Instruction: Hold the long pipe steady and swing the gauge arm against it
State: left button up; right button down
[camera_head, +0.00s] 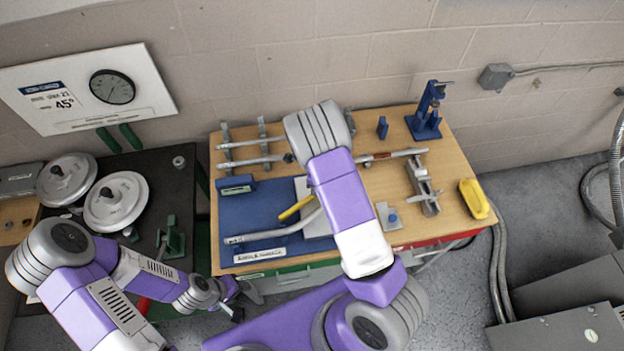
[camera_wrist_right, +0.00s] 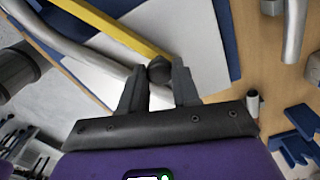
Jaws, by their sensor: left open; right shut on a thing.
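A grey pipe (camera_head: 270,235) with a bend lies on the blue mat (camera_head: 262,203); it also shows at the upper left of the right wrist view (camera_wrist_right: 55,38). The yellow gauge arm (camera_head: 297,207) lies over a pale plate, close to the pipe's bend. In the right wrist view the yellow bar (camera_wrist_right: 115,31) ends at a dark knob (camera_wrist_right: 158,70). My right gripper (camera_wrist_right: 158,82) is shut on that knob; my right arm hides it in the head view. My left gripper (camera_head: 238,299) is open and empty at the bench's front edge, apart from the pipe.
Pipes rest on brackets (camera_head: 262,140) at the back. A blue vise (camera_head: 426,115), a metal clamp fixture (camera_head: 424,188) and a yellow case (camera_head: 473,198) occupy the right side. A dark table with round discs (camera_head: 116,201) stands at left. My right arm crosses the bench's middle.

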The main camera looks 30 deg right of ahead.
jog(key=shift+s+d+r+m, duration=0.1)
jog(key=shift+s+m, duration=0.15)
jog(key=shift+m, duration=0.05)
jog(key=c, duration=0.8)
grip_release()
notch_tip(320, 180, up, 8)
jog(key=shift+f, duration=0.25)
